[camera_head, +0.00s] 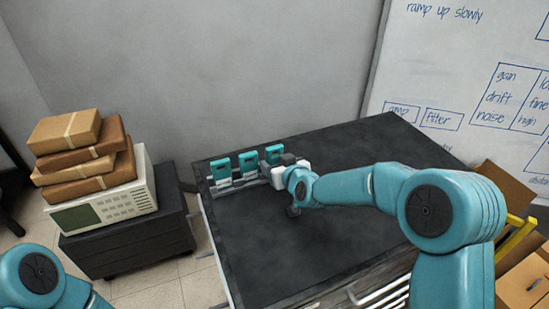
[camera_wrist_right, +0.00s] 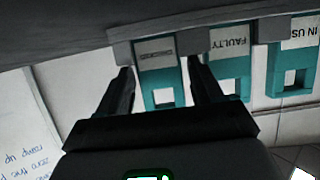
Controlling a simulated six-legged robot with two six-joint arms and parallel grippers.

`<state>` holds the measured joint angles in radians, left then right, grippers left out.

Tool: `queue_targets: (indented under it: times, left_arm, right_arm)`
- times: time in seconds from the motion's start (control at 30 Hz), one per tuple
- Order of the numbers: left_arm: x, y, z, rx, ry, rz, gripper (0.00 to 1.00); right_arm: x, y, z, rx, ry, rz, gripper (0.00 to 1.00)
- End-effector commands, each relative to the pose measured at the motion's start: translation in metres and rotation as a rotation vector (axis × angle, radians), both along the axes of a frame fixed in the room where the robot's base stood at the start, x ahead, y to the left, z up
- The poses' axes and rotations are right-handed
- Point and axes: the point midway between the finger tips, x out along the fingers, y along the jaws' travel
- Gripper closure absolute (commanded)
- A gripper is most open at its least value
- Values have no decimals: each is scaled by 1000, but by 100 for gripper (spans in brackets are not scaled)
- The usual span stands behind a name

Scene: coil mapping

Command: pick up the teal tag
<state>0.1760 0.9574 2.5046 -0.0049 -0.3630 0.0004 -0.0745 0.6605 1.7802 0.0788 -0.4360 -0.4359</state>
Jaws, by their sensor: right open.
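Three teal tags hang in a row on a rack at the table's far left corner: a left one (camera_head: 221,171), a middle one (camera_head: 249,163) and a right one (camera_head: 273,154). My right gripper (camera_head: 287,161) is at the right tag. In the right wrist view the tags appear upside down. The open fingers (camera_wrist_right: 160,67) stand on either side of the tag with a small unreadable label (camera_wrist_right: 160,76); contact cannot be told. Beside it hang the tag reading FAULTY (camera_wrist_right: 228,68) and one whose visible letters read "IN US" (camera_wrist_right: 288,57). My left gripper is out of view.
The dark tabletop (camera_head: 300,245) is otherwise clear. Left of it, a dark cabinet (camera_head: 130,246) carries an instrument (camera_head: 105,208) and stacked brown boxes (camera_head: 80,155). A whiteboard (camera_head: 450,60) stands behind at right. Cardboard boxes (camera_head: 525,280) are at the lower right.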

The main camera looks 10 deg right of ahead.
Motion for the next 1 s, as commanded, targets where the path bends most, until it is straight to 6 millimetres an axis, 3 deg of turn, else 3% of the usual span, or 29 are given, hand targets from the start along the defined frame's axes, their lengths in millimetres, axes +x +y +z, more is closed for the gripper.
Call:
queue_targets:
  times: [0.17,0.3,0.73,0.87,1.0]
  left_arm:
    - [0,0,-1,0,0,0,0]
    - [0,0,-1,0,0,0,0]
    - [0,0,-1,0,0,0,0]
    - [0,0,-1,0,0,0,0]
    - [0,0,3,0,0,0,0]
  right_arm:
    - [0,0,0,0,0,0,34]
    - [0,0,0,0,0,0,76]
    - [0,-1,8,-2,-3,0,77]
    - [1,-1,26,-1,-6,-1,77]
    - [0,0,60,1,-8,-1,77]
